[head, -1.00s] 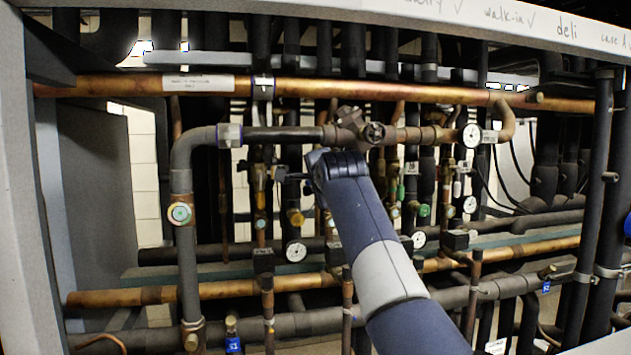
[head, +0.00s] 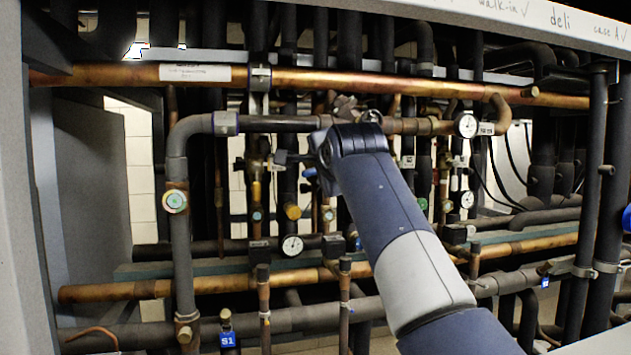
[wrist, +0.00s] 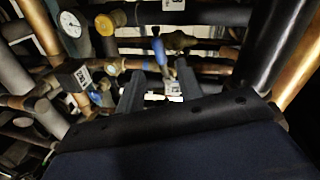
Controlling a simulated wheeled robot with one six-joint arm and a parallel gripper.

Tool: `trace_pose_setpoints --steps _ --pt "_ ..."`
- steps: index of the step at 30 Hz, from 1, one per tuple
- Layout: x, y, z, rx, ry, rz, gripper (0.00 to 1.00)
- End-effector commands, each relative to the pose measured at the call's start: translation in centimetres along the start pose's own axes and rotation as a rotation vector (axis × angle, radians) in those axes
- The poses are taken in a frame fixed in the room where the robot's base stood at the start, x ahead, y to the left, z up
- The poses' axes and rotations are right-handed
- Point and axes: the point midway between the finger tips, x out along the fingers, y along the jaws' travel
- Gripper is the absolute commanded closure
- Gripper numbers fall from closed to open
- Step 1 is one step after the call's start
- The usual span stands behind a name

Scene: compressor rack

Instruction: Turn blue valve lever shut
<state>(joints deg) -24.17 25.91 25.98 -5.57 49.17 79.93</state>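A blue valve lever (wrist: 158,50) shows in the wrist view, just beyond the fingertips and roughly in line with the gap between them. It joins a brass valve body (wrist: 180,41) on a pipe. My gripper (wrist: 160,80) is open, with its two dark fingers apart and no object held. I cannot tell whether a finger touches the lever. In the head view a small blue piece (head: 309,173) shows just left of my wrist and may be the same lever; my arm hides much of what lies behind it.
Pipes crowd all round. A copper pipe (head: 380,85) runs above my wrist, and a grey elbow pipe (head: 178,150) stands left. A gauge (wrist: 70,23) and a brass cap (wrist: 110,22) sit left of the fingers in the wrist view. A blue S1 tag (head: 227,339) hangs low.

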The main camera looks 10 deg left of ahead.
Motion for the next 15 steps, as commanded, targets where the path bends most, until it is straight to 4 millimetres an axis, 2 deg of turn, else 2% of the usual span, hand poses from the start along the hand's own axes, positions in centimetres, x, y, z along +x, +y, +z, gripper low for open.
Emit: trace_pose_setpoints --steps 3,6,15 --pt "-1.6 0.1 0.0 0.0 0.0 -0.002 0.65" --pt "-2.4 0.1 0.0 0.0 0.0 0.0 0.65" --pt "-2.9 0.0 0.0 0.0 0.0 0.001 0.65"
